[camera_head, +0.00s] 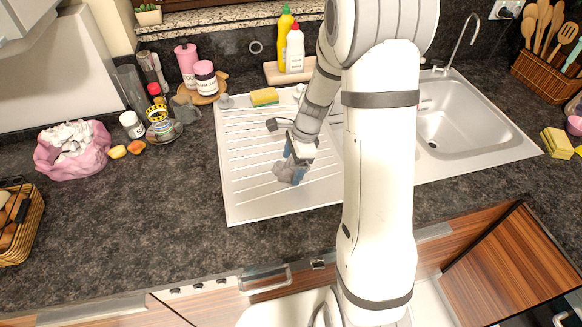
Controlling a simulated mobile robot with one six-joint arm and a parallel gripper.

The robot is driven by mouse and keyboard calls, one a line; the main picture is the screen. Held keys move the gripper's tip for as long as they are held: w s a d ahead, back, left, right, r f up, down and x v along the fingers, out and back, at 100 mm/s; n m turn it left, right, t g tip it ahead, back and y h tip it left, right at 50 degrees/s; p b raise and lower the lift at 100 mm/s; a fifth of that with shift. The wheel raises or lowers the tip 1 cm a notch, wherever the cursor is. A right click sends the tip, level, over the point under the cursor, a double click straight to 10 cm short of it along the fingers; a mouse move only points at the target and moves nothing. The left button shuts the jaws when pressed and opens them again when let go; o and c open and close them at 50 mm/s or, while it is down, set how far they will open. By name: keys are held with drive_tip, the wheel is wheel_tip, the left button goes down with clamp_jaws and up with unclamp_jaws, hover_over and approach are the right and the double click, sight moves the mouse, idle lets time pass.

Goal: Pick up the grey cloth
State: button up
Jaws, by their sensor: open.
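The grey cloth (289,173) is a small crumpled grey-blue heap on the ribbed steel drainboard (250,195), left of the sink. My gripper (297,152) is over the cloth's far side, pointing down, very close to it. The fingers partly overlap the cloth in the picture, and I cannot tell whether they touch it. My gripper is open. My white arm crosses the picture to the right of the cloth and hides part of the drainboard.
A yellow sponge (264,97) lies at the drainboard's back edge. Yellow and white bottles (295,48) stand behind it. The sink basin (460,115) is right of my arm. A cup (163,128), jars and a pink bag (72,158) stand left.

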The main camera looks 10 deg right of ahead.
drive_tip(key=c, duration=1.1)
drive_tip(key=shift+r, duration=0.1)
drive_tip(key=shift+c, duration=0.2)
